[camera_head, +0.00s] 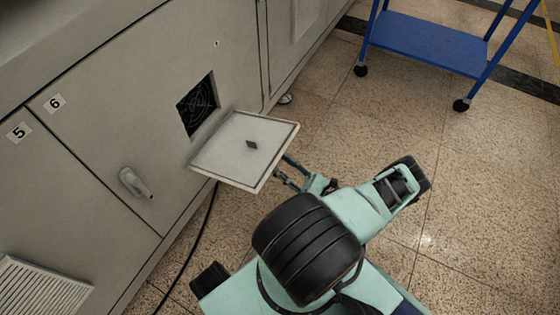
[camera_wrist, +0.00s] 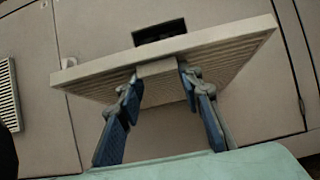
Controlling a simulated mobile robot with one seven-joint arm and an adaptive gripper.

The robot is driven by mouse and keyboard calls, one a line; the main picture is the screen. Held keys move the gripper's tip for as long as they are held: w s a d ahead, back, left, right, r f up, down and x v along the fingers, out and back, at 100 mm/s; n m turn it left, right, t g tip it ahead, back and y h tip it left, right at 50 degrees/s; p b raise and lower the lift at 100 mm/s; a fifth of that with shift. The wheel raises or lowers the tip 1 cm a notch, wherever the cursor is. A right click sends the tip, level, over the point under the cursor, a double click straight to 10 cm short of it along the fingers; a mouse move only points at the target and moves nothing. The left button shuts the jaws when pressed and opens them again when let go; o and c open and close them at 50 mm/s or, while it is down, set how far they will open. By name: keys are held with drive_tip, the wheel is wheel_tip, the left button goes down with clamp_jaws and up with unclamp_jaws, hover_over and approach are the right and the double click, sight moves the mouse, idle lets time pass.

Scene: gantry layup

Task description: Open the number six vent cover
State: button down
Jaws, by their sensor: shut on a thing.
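The number six vent cover (camera_head: 235,135) is a square grey plate on the cabinet panel beside the "6" label (camera_head: 55,103). It is swung down from the wall and sticks out, with a small dark piece on its upward face. The opening (camera_head: 197,105) behind it is uncovered and shows a dark fan grille. In the wrist view the ribbed underside of the cover (camera_wrist: 225,58) faces me, with the dark opening (camera_wrist: 160,31) above it. My gripper (camera_wrist: 160,71) is shut on a block-like part under the cover. In the head view the cover partly hides my gripper's fingertips.
A "5" label (camera_head: 18,132) and a louvred vent (camera_head: 40,289) are on the panel to the left. A door handle (camera_head: 135,183) juts out below the cover's left. A black cable (camera_head: 195,245) hangs to the floor. A blue cart (camera_head: 425,40) stands upper right; tiled floor between is clear.

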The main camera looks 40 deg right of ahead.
drive_tip(key=shift+w+a, duration=0.2)
drive_tip(key=c, duration=1.3)
unclamp_jaws()
drive_tip(key=shift+d, duration=0.1)
